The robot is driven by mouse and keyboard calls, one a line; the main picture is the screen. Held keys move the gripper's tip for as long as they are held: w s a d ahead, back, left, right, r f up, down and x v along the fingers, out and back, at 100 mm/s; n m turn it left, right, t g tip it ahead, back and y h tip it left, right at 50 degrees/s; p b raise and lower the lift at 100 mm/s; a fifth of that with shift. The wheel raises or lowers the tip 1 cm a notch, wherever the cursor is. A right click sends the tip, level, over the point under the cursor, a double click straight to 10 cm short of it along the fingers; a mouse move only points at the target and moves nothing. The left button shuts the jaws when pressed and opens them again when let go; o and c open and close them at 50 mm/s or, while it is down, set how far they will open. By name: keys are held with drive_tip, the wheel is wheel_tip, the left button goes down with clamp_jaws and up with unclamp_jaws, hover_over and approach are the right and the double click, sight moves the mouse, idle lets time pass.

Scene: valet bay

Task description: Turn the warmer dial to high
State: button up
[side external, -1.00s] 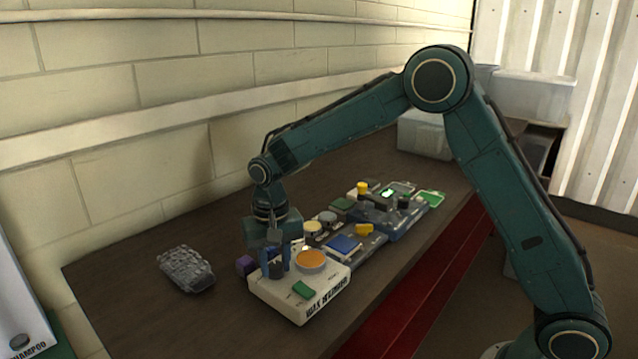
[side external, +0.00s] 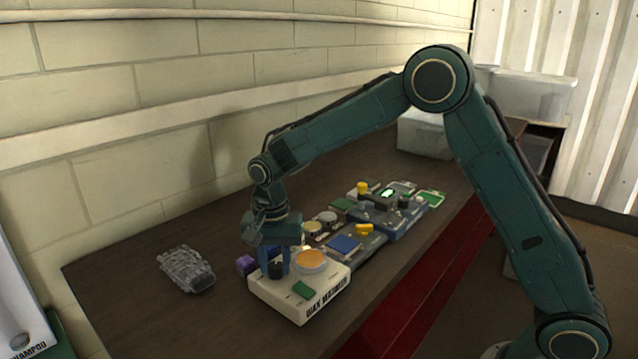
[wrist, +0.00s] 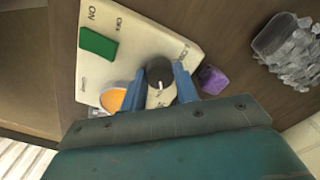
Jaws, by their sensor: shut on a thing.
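The wax warmer (side external: 300,305) is a cream box on the bench, with an orange pot (side external: 311,261) on top and a green rocker switch (side external: 303,290) near its front. Its dark dial (wrist: 159,71) stands between the blue fingers of my gripper (wrist: 161,82), which is shut on it from above. In the side view the dial (side external: 276,269) is partly covered by the fingers. A white pointer mark shows on the dial's side toward my palm in the wrist view. ON and OFF print shows by the switch; the dial's scale is too hidden to read.
A purple block (side external: 245,265) sits close behind the warmer. A clear lumpy pack (side external: 187,270) lies to the left. Other devices with a blue plate (side external: 344,245) and yellow knob (side external: 363,188) stand to the right. The bench front left is bare.

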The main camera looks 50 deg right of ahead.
sight(275, 265)
drive_tip(key=o, duration=1)
drive_tip(key=shift+r, duration=0.15)
wheel_tip(275, 265, up, 14)
drive_tip(key=shift+f, duration=0.2)
